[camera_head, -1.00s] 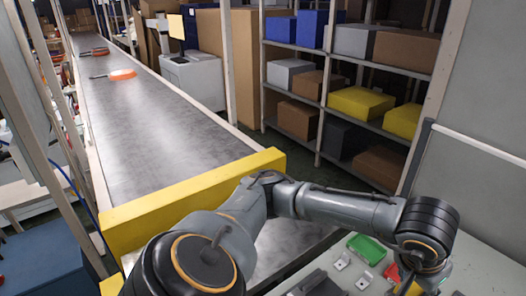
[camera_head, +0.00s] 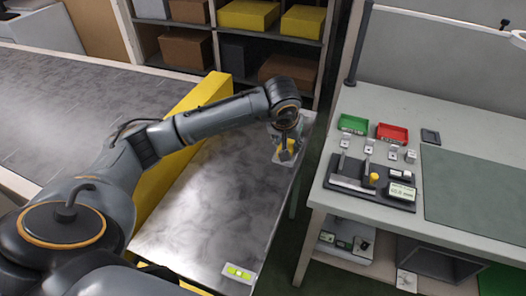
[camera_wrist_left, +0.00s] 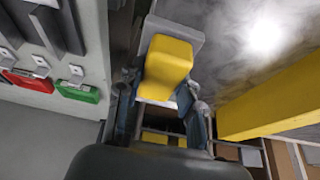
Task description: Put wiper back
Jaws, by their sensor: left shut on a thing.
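My left gripper (camera_head: 286,143) is shut on the wiper (camera_head: 292,145), a yellow block with a pale grey flat part. It shows near the far right corner of the metal plate (camera_head: 215,195) in the head view; I cannot tell whether it touches the plate. In the left wrist view the yellow block (camera_wrist_left: 167,68) sits between the fingers (camera_wrist_left: 155,110), with its grey part beyond. My right gripper is not in view.
A yellow barrier (camera_head: 165,180) separates the plate from the conveyor (camera_head: 60,100). To the right, past a gap, a workbench (camera_head: 460,230) holds a dark tool tray (camera_head: 340,182), a green bin (camera_head: 353,124), a red bin (camera_head: 392,133) and small metal parts. A small level (camera_head: 239,272) lies on the plate's near edge.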

